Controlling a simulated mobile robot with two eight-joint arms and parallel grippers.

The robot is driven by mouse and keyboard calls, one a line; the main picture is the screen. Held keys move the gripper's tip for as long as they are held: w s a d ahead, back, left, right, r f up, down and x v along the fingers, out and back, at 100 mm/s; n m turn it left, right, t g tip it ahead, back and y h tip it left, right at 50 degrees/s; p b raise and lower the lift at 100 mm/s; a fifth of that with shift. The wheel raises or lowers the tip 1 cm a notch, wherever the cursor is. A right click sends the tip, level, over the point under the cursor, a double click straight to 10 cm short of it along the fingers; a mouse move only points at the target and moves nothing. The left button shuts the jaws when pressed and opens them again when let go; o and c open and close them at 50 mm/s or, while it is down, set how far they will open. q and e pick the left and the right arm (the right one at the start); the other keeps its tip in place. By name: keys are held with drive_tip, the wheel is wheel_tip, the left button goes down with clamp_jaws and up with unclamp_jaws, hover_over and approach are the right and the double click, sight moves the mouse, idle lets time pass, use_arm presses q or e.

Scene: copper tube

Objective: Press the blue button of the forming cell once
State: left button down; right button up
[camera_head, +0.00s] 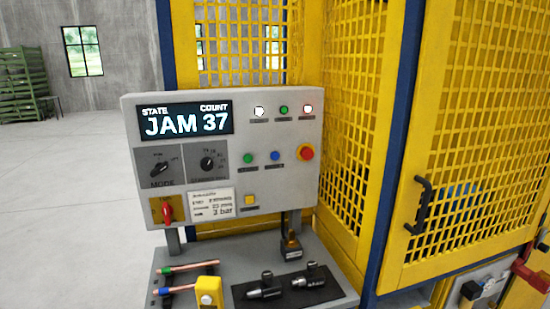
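The forming cell's control panel (290,185) stands upright in the middle of the head view. Nothing covers or touches the blue button. The display (186,121) reads JAM under STATE and 37 under COUNT. Neither of my grippers shows in this view.
A grey shelf (215,296) below the panel holds copper tubes (190,268), a yellow device (209,292) and dark fittings on a black mat (325,291). Yellow mesh guarding (350,110) stands behind and right, with a black door handle (418,205). Open floor lies left.

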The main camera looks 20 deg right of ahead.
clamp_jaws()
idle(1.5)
